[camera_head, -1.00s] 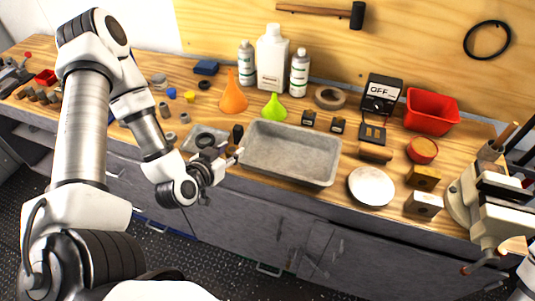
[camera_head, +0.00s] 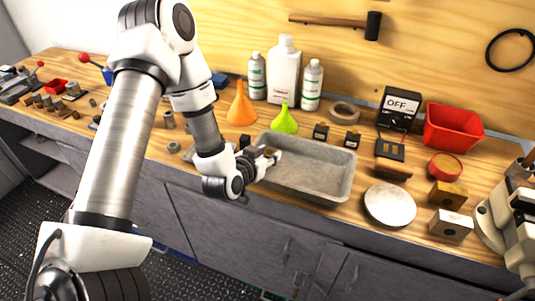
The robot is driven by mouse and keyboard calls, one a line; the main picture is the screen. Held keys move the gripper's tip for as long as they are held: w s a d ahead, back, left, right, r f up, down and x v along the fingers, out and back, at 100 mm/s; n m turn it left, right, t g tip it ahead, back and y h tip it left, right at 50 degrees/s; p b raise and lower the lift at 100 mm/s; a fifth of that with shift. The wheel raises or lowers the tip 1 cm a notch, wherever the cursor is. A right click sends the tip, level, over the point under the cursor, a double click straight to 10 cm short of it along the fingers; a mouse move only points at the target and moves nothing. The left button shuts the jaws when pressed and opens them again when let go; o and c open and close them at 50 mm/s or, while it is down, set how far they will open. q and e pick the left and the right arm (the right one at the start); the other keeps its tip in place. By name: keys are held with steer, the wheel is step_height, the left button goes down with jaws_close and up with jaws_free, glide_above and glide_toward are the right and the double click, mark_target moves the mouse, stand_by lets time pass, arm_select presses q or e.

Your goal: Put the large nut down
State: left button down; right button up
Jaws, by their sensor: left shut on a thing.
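My left gripper (camera_head: 268,157) reaches in from the left, over the left end of the grey metal tray (camera_head: 341,190). It is shut on the large nut (camera_head: 270,152), of which only a small brownish part shows at the fingertips. The fingers hide most of the nut. I cannot tell whether the nut touches the tray. The visible tray floor is bare. My right gripper is not in view.
An orange funnel (camera_head: 241,107) and a green funnel (camera_head: 285,121) stand behind the tray. Bottles (camera_head: 285,72) stand further back. A white round plate (camera_head: 390,205) lies right of the tray, near wooden blocks (camera_head: 447,195) and a red bin (camera_head: 453,127).

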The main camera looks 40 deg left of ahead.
arm_select(q)
steer(key=shift+d+f+b, duration=0.1)
steer(key=shift+f+b, duration=0.4)
steer(key=shift+f, duration=0.1)
steer(key=shift+s+r, duration=0.1)
steer(key=shift+s, duration=0.05)
steer(key=c, duration=1)
jaws_free()
